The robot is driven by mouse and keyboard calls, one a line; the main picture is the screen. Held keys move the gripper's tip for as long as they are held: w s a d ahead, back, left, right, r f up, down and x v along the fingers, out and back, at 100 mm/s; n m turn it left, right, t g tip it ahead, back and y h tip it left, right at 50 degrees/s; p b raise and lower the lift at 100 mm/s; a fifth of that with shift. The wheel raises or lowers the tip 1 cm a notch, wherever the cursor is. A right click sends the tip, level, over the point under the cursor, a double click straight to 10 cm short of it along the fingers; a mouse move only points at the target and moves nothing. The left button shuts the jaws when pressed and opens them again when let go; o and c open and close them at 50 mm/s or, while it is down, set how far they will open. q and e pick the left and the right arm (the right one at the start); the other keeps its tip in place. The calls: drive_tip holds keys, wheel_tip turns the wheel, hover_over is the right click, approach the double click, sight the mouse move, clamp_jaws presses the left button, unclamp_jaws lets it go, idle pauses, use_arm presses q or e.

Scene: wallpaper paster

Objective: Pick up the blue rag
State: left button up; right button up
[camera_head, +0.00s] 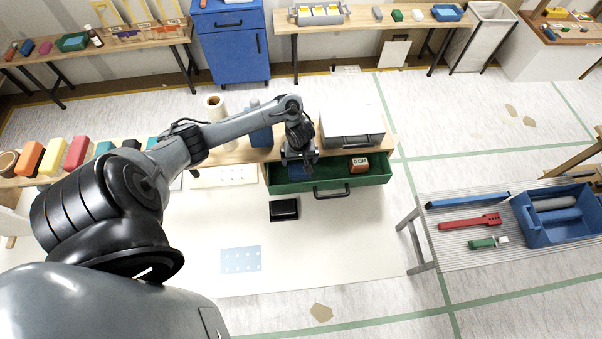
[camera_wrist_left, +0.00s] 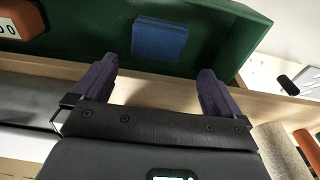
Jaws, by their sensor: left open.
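The blue rag (camera_wrist_left: 160,40) is a small square folded cloth lying on the floor of the open green drawer (camera_head: 335,185), close to one drawer wall in the left wrist view. My left gripper (camera_head: 299,160) hangs over the left part of the drawer and points down. Its two dark fingers (camera_wrist_left: 155,80) are apart with nothing between them. The rag lies beyond the fingertips, apart from them. In the head view the gripper largely hides the rag. My right gripper is in neither view.
An orange lettered block (camera_head: 358,165) lies in the same drawer, to the right. A grey metal box (camera_head: 352,140) and a pale roll (camera_head: 215,108) stand on the bench behind. A black object (camera_head: 284,210) lies in front of the drawer.

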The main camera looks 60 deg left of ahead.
sight(300, 169)
use_arm(q)
wheel_tip(300, 169, down, 2)
drive_tip(key=shift+a+f, duration=0.1)
drive_tip(key=shift+w+a+f+b, duration=0.15)
drive_tip(key=shift+f+b, duration=0.2)
drive_tip(key=shift+f, duration=1.1)
drive_tip(key=shift+w+a+f+b, duration=0.1)
drive_tip(key=shift+f+b, duration=0.25)
drive_tip(key=shift+f, duration=1.05)
drive_tip(key=c, duration=0.8)
drive_tip(key=shift+o, duration=0.2)
drive_tip(key=shift+r, duration=0.1)
